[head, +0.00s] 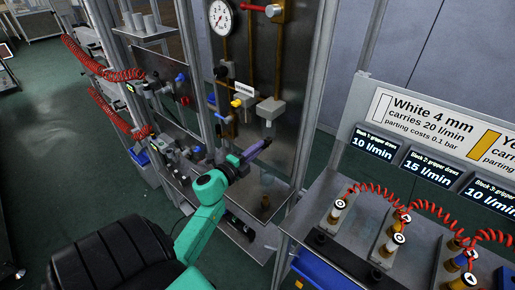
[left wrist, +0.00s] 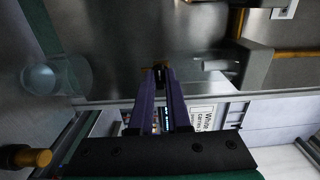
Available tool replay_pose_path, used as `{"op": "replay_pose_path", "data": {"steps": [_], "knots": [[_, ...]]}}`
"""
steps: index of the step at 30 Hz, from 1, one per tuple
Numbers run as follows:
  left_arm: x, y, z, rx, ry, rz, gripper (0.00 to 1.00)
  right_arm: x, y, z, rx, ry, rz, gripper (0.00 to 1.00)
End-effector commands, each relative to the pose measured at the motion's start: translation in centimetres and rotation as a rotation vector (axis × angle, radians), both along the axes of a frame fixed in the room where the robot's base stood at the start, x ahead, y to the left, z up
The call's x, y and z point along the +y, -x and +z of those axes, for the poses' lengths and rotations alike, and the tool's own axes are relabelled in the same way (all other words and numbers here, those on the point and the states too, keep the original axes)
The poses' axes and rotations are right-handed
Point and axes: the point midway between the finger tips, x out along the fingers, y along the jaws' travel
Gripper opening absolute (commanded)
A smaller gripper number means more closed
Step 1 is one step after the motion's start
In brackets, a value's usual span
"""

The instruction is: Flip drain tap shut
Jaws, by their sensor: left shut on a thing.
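My left gripper (head: 266,143) has purple fingers and reaches in front of the metal back panel, just below the grey block with a pale bowl (head: 270,110). In the left wrist view its fingertips (left wrist: 160,74) are close together on a small dark and brass-coloured piece, which seems to be the drain tap. The fingers hide most of the tap, so its lever angle cannot be told. The pale bowl end (left wrist: 215,65) shows to the right of the fingertips there, apart from them. My right gripper is in neither view.
A pressure gauge (head: 221,17), brass pipes and a yellow-topped valve (head: 240,101) sit on the panel. Blue-knobbed fittings (head: 197,151) crowd the left side. A bench with red coiled hoses (head: 375,190) stands at right.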

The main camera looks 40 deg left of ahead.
Motion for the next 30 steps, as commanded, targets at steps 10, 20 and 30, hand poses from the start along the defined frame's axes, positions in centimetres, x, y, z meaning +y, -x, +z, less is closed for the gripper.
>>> {"op": "replay_pose_path", "data": {"steps": [10,20,30], "knots": [[0.0,0.0,-0.1,0.002,0.002,0.001,0.45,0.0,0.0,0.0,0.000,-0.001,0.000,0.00],[0.0,0.0,-0.3,0.000,-0.063,0.001,0.45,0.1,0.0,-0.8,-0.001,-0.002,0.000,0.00],[-0.1,0.0,-0.9,0.014,-0.909,0.005,0.45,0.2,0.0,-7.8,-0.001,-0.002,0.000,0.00]]}}
